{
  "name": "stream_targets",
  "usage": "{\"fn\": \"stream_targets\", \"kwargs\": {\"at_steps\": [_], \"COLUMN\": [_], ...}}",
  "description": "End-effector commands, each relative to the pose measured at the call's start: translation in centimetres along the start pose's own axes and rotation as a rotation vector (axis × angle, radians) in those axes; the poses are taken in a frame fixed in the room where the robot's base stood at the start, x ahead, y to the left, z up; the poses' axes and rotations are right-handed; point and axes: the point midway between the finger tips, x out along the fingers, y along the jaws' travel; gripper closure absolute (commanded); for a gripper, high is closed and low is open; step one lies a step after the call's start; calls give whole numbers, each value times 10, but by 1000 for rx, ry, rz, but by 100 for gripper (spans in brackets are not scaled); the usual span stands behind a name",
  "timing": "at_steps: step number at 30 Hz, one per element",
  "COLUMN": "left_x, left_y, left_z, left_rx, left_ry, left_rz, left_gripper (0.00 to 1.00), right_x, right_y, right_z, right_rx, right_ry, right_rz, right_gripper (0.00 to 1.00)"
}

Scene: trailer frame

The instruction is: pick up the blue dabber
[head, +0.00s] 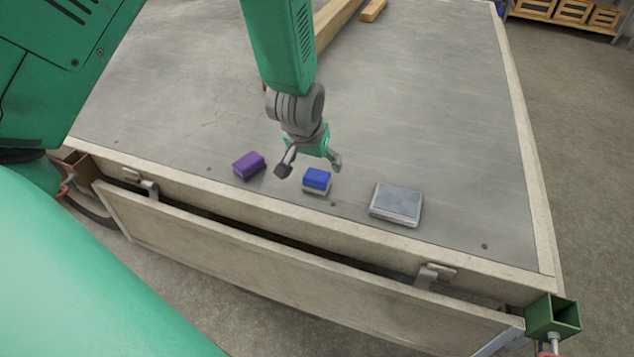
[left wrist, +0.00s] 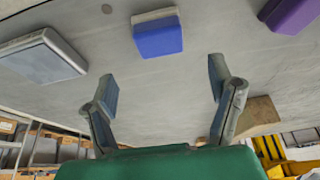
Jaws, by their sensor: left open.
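The blue dabber (head: 317,178) has a blue top on a pale base and lies on the grey trailer bed (head: 440,110) near its front edge. In the left wrist view the blue dabber (left wrist: 158,37) lies beyond the fingertips, roughly between their lines. My left gripper (head: 309,167) is open and empty, with its fingers pointing down on either side of the dabber in the head view. It shows in the left wrist view (left wrist: 163,85) with a clear gap to the dabber. My right gripper is not in view.
A purple dabber (head: 249,165) lies left of the blue one. A grey flat pad in a pale case (head: 396,203) lies to its right. Wooden beams (head: 335,22) lie farther back.

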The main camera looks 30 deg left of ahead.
Motion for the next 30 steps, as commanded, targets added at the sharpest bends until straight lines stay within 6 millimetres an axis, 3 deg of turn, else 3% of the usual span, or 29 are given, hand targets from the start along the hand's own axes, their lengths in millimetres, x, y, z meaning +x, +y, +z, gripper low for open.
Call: {"fn": "stream_targets", "kwargs": {"at_steps": [8,17,26,30], "left_x": [23,65,69,69], "left_y": [0,-3,-3,-3], "left_z": [2,9,8,8], "left_rx": [1,0,1,1], "left_ry": [1,1,3,2], "left_rz": [-1,0,0,0], "left_gripper": [24,24,24,70], "right_x": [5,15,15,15], "right_y": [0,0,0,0], "right_z": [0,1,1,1], "right_rx": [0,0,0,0], "right_ry": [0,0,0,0], "right_rz": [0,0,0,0], "right_gripper": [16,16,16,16]}}
